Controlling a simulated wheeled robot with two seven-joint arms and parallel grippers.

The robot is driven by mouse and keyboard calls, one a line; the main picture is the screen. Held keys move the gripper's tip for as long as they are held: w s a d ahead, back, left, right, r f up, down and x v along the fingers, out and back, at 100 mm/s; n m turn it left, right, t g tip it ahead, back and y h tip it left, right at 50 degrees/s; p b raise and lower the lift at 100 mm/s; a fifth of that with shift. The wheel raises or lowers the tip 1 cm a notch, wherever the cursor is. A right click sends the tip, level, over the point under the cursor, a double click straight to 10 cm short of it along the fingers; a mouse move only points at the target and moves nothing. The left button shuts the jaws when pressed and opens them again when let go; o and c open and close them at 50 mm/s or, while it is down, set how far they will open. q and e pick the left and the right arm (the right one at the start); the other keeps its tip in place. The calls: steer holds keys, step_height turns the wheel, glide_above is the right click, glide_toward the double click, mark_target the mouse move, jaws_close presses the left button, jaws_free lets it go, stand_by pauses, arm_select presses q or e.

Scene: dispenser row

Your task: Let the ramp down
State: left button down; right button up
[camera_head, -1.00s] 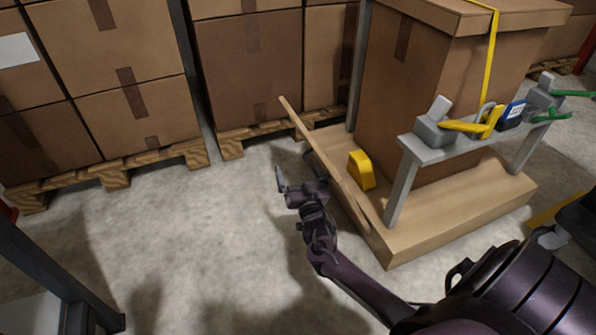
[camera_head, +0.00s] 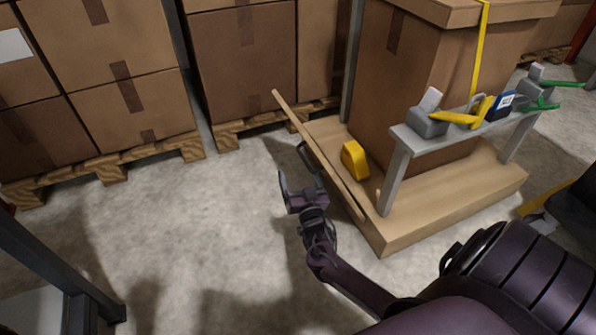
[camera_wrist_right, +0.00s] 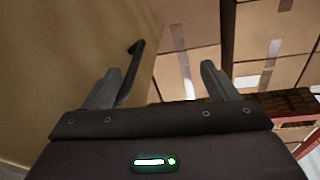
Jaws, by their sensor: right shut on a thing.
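The ramp (camera_head: 318,152) is a thin wooden board standing steeply along the left edge of the pallet-like platform (camera_head: 440,218). It also fills the left of the right wrist view (camera_wrist_right: 70,50). A dark bar handle (camera_head: 309,156) sits on its outer face; in the wrist view the handle (camera_wrist_right: 132,62) lies beside the left finger. My right gripper (camera_head: 298,182) is at the handle's lower end, shut on it, though its fingers (camera_wrist_right: 165,75) look well apart in the wrist view. The exact contact is hard to see. My left gripper is out of view.
A yellow wedge-shaped block (camera_head: 355,160) sits on the platform behind the ramp. A large strapped carton (camera_head: 420,90) and a grey rail with clamps (camera_head: 400,165) stand there too. Stacked cartons (camera_head: 130,105) on pallets line the back. The floor left of the ramp (camera_head: 200,230) is clear.

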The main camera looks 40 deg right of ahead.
steer(key=shift+s+a+r+p, duration=0.25)
steer(key=shift+s+a+p, duration=0.1)
steer(key=shift+s+a, duration=0.8)
steer(key=shift+c, duration=0.9)
steer(key=shift+s+a, duration=0.15)
steer(key=shift+s, duration=0.15)
steer(key=c, duration=0.5)
steer(key=shift+o, duration=0.2)
steer(key=shift+s+a+f, duration=0.15)
steer(key=shift+s+f, duration=0.1)
steer(key=shift+s, duration=0.35)
